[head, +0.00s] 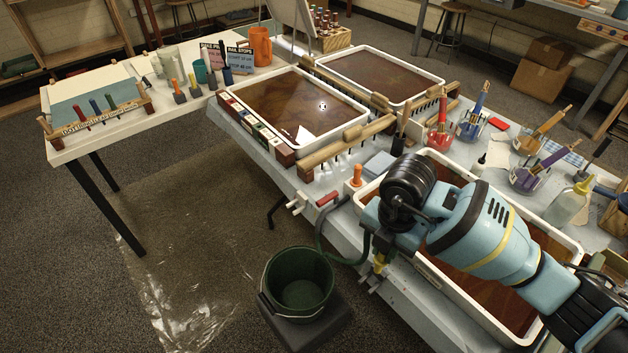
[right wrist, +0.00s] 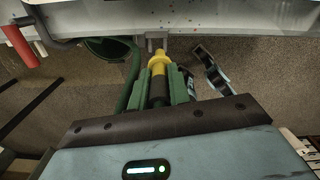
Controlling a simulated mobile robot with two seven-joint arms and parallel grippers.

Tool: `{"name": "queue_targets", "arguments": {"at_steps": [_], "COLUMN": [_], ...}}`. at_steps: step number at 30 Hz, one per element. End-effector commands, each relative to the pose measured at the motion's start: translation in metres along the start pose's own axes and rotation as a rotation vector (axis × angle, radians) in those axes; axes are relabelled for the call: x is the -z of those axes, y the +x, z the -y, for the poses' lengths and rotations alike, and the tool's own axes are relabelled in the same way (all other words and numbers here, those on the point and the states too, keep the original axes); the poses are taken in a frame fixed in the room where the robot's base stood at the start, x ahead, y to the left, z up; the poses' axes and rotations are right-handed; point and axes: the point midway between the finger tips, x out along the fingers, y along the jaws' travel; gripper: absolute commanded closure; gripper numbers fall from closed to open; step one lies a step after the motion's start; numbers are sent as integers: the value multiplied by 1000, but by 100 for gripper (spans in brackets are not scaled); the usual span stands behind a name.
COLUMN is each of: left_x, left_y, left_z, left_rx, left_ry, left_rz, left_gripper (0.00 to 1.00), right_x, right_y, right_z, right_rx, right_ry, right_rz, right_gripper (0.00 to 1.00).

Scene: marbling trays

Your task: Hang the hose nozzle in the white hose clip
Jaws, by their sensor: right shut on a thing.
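The hose nozzle, yellow with a dark grip, shows its yellow part (head: 380,263) in the head view. It also shows in the right wrist view (right wrist: 157,63). My right gripper (head: 378,246) is shut around it, with green fingers (right wrist: 160,88) on both sides. A white clip (head: 297,203) is on the table's front edge, left of and apart from the nozzle. My left gripper is not seen.
The green hose (head: 320,237) loops from the nozzle toward the red handle (head: 327,198). A green bucket (head: 298,290) stands below on a dark block. Trays, including the near white-rimmed tray (head: 572,245), and combs fill the table.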

Motion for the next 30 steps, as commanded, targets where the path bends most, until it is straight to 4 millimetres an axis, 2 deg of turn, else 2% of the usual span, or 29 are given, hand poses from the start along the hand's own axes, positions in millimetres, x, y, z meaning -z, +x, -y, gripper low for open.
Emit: {"name": "queue_targets", "arguments": {"at_steps": [30], "left_x": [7], "left_y": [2], "left_z": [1], "left_rx": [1], "left_ry": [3], "left_rz": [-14], "left_gripper": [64], "right_x": [3], "right_y": [-56], "right_z": [55], "right_rx": [-5], "right_ry": [-2147], "right_rz": [23], "right_gripper": [100]}}
